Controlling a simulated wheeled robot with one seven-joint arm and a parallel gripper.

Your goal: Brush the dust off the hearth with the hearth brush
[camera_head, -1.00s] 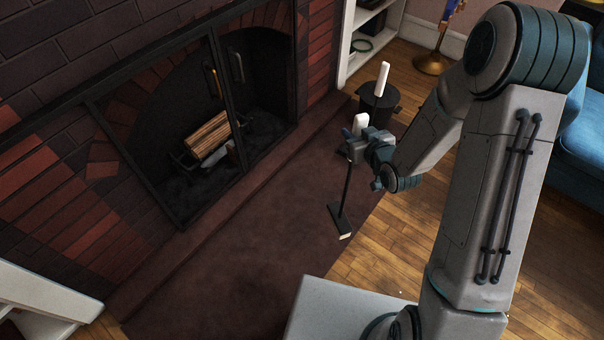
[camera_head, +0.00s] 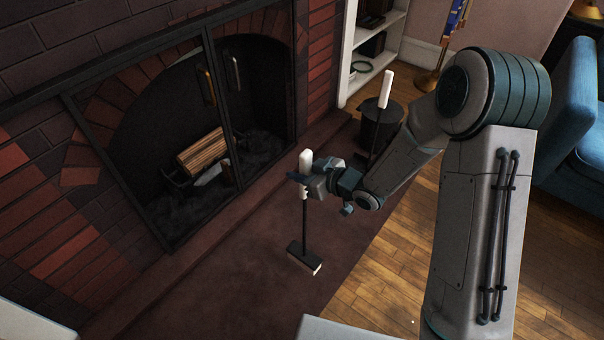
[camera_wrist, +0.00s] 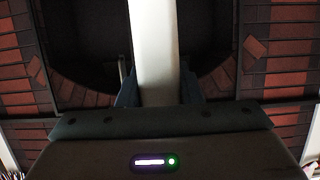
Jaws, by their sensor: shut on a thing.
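The hearth brush (camera_head: 305,228) has a white handle, a thin dark shaft and a dark head with pale bristles. My gripper (camera_head: 305,178) is shut on its white handle and holds it nearly upright, head down, over the dark reddish hearth (camera_head: 235,265). I cannot tell whether the bristles touch the hearth. In the wrist view the white handle (camera_wrist: 153,50) stands between the fingers, with the fireplace behind. No separate dust shows clearly on the hearth.
The fireplace has dark-framed glass doors (camera_head: 235,130), with logs (camera_head: 202,150) inside. A dark bucket (camera_head: 381,128) with another white-handled tool stands beyond my gripper, near the white shelf (camera_head: 385,45). A blue sofa (camera_head: 575,130) is at right. The near hearth is clear.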

